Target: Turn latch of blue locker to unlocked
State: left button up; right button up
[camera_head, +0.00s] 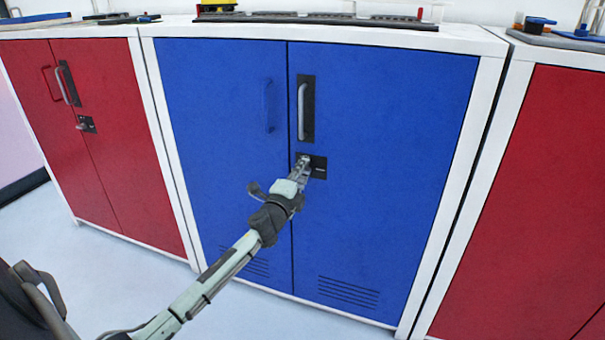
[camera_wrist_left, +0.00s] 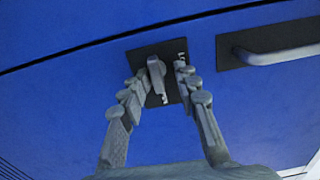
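The blue locker (camera_head: 390,180) stands in the middle of the head view with both doors closed. Its latch is a small grey knob on a black plate (camera_head: 318,166) below the right door's handle. In the left wrist view the latch knob (camera_wrist_left: 156,72) sits on its black plate between my fingertips. My left gripper (camera_head: 302,164) is at the latch, its fingers spread to either side of the knob. The left wrist view shows the gripper (camera_wrist_left: 158,82) open, with gaps between fingers and knob. The lettering on the plate is too small to read. My right gripper is not in view.
A grey door handle (camera_head: 302,112) on a black plate is just above the latch; it also shows in the left wrist view (camera_wrist_left: 280,52). Red lockers (camera_head: 90,140) stand on both sides. Tools lie on the white tops. The floor in front is clear.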

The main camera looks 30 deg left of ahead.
pick_arm(q)
jog(key=v, duration=1.2)
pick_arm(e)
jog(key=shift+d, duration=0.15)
pick_arm(q)
jog(key=s+f+n+g+y, duration=0.2)
jog(key=s+f+n+g, duration=0.35)
jog(key=f, duration=0.45)
jog(key=s+d+f+n+g+h, duration=0.2)
jog(key=s+d+f+n+g, duration=0.2)
jog(key=s+d+f, duration=0.2)
jog(key=s+d+f+n+g+h, duration=0.2)
jog(key=s+d+f+n+g, duration=0.2)
jog(key=s+d+f, duration=0.3)
jog(key=s+f+g, duration=0.1)
jog(key=s+f, duration=0.2)
jog(key=s, duration=0.4)
jog(key=shift+s+f+h, duration=0.3)
jog(key=shift+s, duration=0.05)
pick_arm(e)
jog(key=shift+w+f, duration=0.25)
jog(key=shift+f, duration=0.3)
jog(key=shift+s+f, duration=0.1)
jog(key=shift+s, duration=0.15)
